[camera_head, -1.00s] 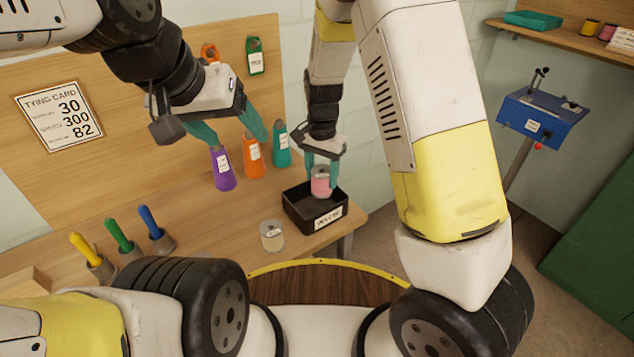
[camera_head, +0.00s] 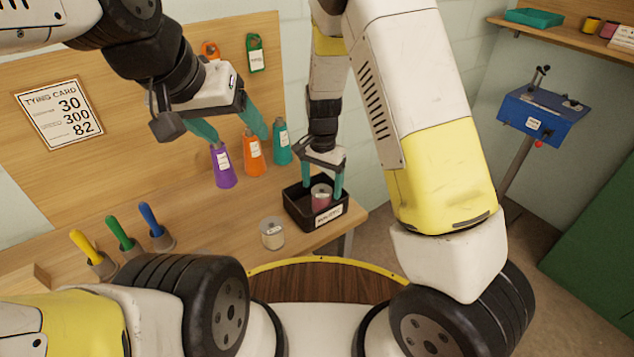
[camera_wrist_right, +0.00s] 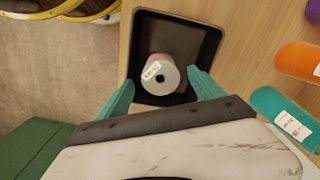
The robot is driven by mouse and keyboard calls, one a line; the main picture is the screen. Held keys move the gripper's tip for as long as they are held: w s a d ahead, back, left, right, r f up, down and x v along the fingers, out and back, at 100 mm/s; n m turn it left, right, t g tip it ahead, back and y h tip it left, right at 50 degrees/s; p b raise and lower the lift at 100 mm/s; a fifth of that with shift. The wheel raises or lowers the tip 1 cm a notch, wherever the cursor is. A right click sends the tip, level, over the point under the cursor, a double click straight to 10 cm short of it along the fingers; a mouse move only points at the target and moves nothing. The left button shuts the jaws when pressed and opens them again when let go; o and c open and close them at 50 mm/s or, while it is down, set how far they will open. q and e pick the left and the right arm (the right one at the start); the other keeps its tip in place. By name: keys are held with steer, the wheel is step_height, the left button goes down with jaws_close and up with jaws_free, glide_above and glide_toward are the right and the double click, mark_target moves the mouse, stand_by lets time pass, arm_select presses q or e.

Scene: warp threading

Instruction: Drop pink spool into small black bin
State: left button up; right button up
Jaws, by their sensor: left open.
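The pink spool (camera_head: 321,198) is inside the small black bin (camera_head: 297,213), which stands at the right end of the table. The right wrist view also shows the spool (camera_wrist_right: 160,72) in the bin (camera_wrist_right: 148,28), with its pale end and hole facing the camera. My right gripper (camera_head: 324,188) is open above the bin, its teal fingers apart on either side of the spool. The right wrist view shows gaps between the fingers and the spool. My left gripper (camera_head: 232,130) is open and empty, in front of the wooden board near the purple cone.
A cream spool (camera_head: 272,233) stands left of the bin. Purple (camera_head: 222,168), orange (camera_head: 252,156) and teal (camera_head: 281,145) cones stand behind. Yellow, green and blue handled tools (camera_head: 121,233) stand at left. A blue machine (camera_head: 543,112) is at the right.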

steer(key=shift+r, duration=0.1)
step_height(320, 180, up, 8)
stand_by(0.4)
steer(key=s+d+r+n+t+y, duration=0.1)
steer(key=s+d+r+n+t, duration=0.2)
steer(key=s+d+r, duration=0.4)
steer(key=s+d+r+n+t+y, duration=0.1)
steer(key=s+d+r+n+t, duration=0.2)
steer(key=s+d+r, duration=0.4)
steer(key=s+a+v, duration=0.1)
steer(key=v, duration=0.7)
steer(key=shift+s, duration=0.3)
stand_by(0.9)
